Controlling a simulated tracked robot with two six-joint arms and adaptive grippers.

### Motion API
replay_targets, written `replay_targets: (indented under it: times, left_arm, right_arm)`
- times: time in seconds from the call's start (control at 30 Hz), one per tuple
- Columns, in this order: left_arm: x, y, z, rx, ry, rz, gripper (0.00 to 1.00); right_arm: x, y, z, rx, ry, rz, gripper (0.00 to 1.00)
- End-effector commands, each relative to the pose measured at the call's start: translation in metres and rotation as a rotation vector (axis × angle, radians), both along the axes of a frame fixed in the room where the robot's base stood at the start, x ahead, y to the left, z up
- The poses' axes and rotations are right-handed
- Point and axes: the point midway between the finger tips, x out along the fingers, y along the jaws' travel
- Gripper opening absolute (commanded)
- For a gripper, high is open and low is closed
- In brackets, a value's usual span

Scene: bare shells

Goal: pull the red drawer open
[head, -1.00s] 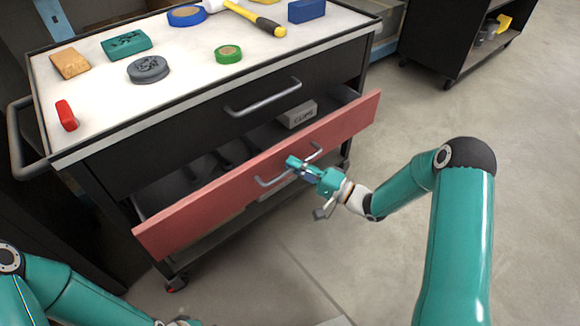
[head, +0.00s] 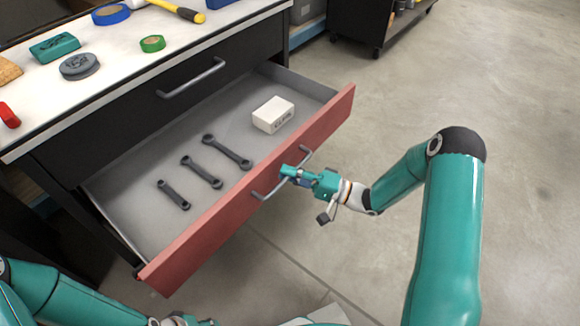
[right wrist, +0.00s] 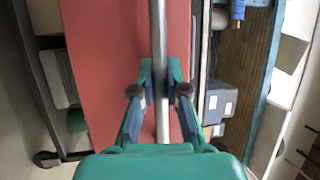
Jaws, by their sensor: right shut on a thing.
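The red drawer (head: 240,200) stands well out from the dark cabinet, and its inside shows in the head view. Its grey bar handle (head: 268,192) is on the red front. My right gripper (head: 292,174) is shut on the handle. In the right wrist view the handle bar (right wrist: 160,75) runs between the two fingers (right wrist: 160,95) in front of the red panel (right wrist: 105,60). My left gripper (head: 185,321) is low at the bottom edge of the head view, partly cut off; its fingers are not clear.
Several dark wrenches (head: 228,152) and a white box (head: 273,115) lie in the drawer. A closed black drawer (head: 150,110) is above it. The white worktop (head: 110,75) holds tape, a hammer and blocks. Floor (head: 400,100) to the right is clear.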

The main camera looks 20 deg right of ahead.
Motion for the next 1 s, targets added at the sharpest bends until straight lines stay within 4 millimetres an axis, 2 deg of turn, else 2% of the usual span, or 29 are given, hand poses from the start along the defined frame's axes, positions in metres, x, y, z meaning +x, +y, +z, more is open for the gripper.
replay_targets:
  times: [0.4, 0.43, 0.57, 1.0]
  left_arm:
    - [-0.0003, 0.0, -0.0002, 0.0, 0.001, 0.0, 0.4]
    - [-0.0003, 0.0, -0.0002, 0.0, 0.001, 0.0, 0.4]
    - [-0.0003, 0.0, -0.0001, 0.0, 0.001, 0.0, 0.4]
    - [-0.0002, 0.0, 0.0008, 0.0, 0.0, 0.0, 0.4]
  right_arm:
    - [-0.0024, 0.0059, -0.0045, -0.005, 0.009, 0.02, 0.0]
    - [-0.0024, 0.0059, -0.0045, -0.005, 0.009, 0.02, 0.16]
    - [-0.0019, 0.0057, -0.0039, -0.003, 0.007, 0.019, 0.38]
    - [-0.0045, -0.0011, -0.0026, -0.003, 0.003, 0.014, 0.39]
